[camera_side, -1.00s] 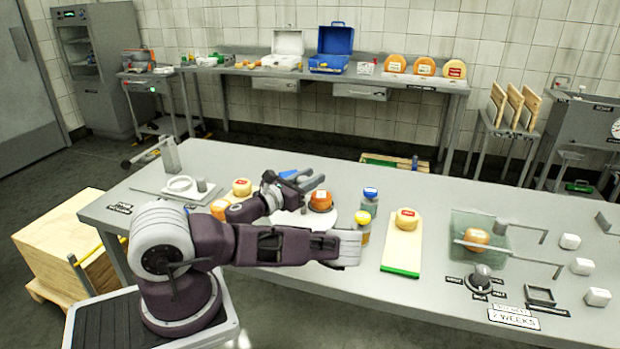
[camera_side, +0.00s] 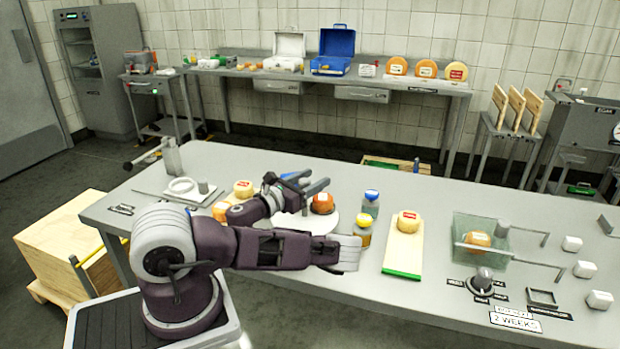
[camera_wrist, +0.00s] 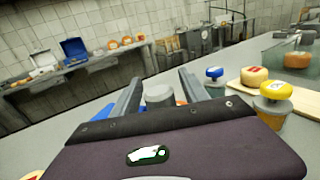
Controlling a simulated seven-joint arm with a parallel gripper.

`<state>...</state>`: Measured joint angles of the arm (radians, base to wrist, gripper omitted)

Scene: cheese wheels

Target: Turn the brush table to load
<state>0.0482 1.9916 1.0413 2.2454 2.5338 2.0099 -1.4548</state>
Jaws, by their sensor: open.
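A white round disc (camera_side: 322,224), which looks like the brush table, lies on the grey worktop, partly hidden by my arm and gripper. An orange cheese wheel (camera_side: 323,204) with a pale label sits at its right side. My gripper (camera_side: 312,184) is open above the back of the disc, beside the cheese. In the wrist view my two fingers (camera_wrist: 160,88) stand apart, with a grey cylinder (camera_wrist: 158,95) showing between them. I cannot tell whether they touch it. A blue object (camera_side: 292,175) is partly hidden behind the gripper.
Jars with blue (camera_side: 371,193) and yellow (camera_side: 364,222) lids stand close right of the disc. Beyond them are a board (camera_side: 402,255) with a cheese, a glass-like box (camera_side: 468,228) and a dial (camera_side: 482,279). More cheese (camera_side: 243,188) lies left. The worktop behind the jars is clear.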

